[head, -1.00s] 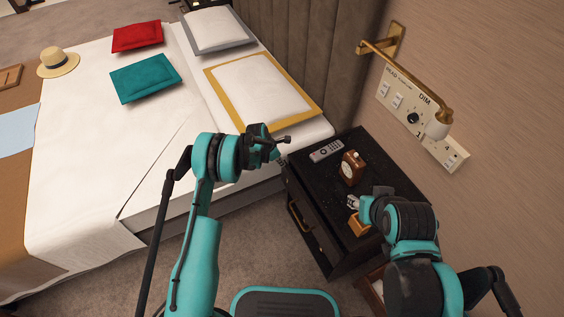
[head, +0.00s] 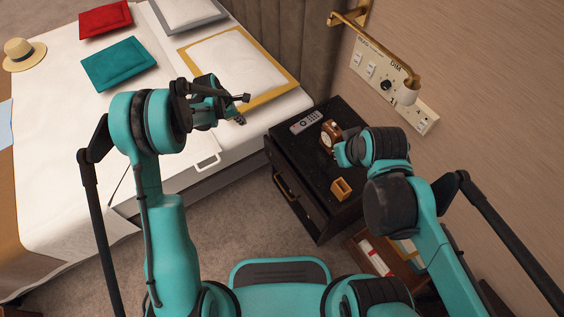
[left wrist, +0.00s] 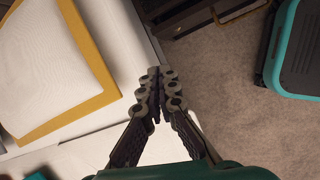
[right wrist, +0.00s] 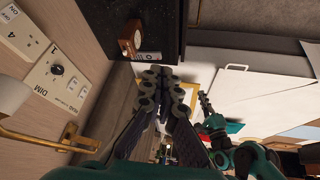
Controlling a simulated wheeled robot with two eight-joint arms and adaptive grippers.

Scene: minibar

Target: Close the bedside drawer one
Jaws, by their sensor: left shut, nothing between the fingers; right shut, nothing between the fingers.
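The black bedside cabinet (head: 300,160) stands right of the bed in the head view. A brass handle (head: 284,186) is on its front; I cannot tell clearly how far its drawer stands out. The dark front and brass handle (left wrist: 238,12) also show at the top of the left wrist view. My left gripper (head: 244,98) is shut and empty above the bed edge, left of the cabinet. Its closed fingers (left wrist: 155,78) fill the middle of the left wrist view. My right gripper (head: 340,152) is above the cabinet top, partly hidden by its arm; its fingers (right wrist: 160,78) are shut and empty.
A remote (head: 306,122), a brown clock (head: 331,134) and a small wooden box (head: 341,188) sit on the cabinet top. An open wooden compartment (head: 368,262) holds items at lower right. A brass lamp (head: 380,50) and switch panel (head: 386,84) are on the wall. Carpet before the cabinet is clear.

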